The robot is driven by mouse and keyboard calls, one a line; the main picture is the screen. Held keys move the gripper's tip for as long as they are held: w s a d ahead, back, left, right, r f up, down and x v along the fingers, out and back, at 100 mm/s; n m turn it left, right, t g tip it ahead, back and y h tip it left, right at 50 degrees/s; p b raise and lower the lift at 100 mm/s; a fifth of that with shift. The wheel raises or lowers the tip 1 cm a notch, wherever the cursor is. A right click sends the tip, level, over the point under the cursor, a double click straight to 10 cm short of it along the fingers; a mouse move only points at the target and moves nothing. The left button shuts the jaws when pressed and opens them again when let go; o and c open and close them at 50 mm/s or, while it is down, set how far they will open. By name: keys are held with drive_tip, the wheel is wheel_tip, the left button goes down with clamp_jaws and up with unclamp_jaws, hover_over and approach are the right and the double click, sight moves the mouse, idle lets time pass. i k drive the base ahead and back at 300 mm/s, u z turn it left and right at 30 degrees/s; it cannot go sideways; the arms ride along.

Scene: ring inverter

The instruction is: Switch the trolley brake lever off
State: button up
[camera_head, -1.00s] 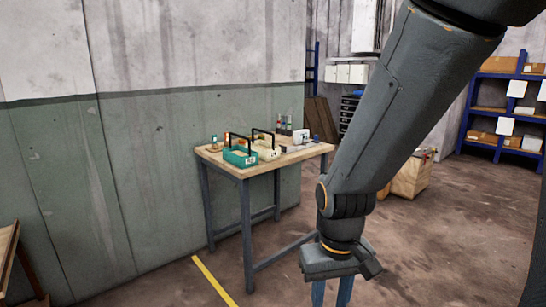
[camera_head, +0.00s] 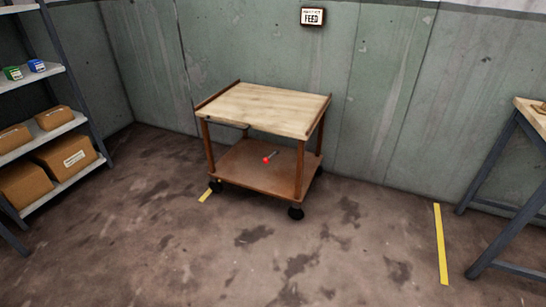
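The trolley (camera_head: 268,110) stands against the green wall in the middle of the head view. It has a pale wooden top, a brown lower shelf (camera_head: 245,172) and dark wheels. A small lever with a red knob (camera_head: 267,160) shows between the top and the lower shelf, its grey rod slanting up to the right. I cannot tell from here whether that lever position is on or off. My gripper is not in view.
A metal shelf rack (camera_head: 45,75) with brown boxes and small bins stands at the left. A workbench (camera_head: 515,165) is at the right edge. A yellow floor strip (camera_head: 441,244) lies near it. The stained floor before the trolley is clear.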

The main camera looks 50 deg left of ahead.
sight(265, 160)
drive_tip(key=u, duration=2.95)
drive_tip(key=i, duration=3.65)
drive_tip(key=z, duration=3.05)
